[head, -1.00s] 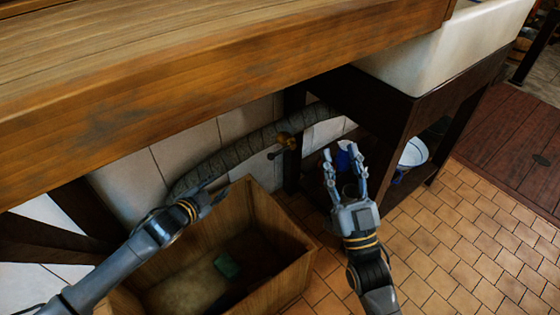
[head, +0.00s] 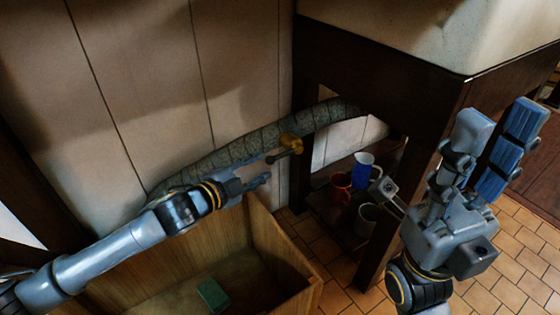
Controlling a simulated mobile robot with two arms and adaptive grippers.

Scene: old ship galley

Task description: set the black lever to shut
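The black lever (head: 284,154) is a short dark handle on a brass valve (head: 290,141). The valve sits on a lagged grey pipe (head: 235,150) along the wall panels. The lever points left and slightly down from the valve, with its rounded end near my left gripper. My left gripper (head: 266,170) is just left of and below the lever's end, its fingers pointing right and looking apart. I cannot tell whether it touches the lever. My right gripper (head: 502,128) is open and empty in front of the sink stand, fingers up.
A wooden crate (head: 250,232) with a green block (head: 213,294) stands below my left arm. A blue jug (head: 362,170), a red mug (head: 341,187) and a grey cup (head: 367,218) stand under the sink (head: 430,30). Tiled floor (head: 340,268) shows between crate and stand.

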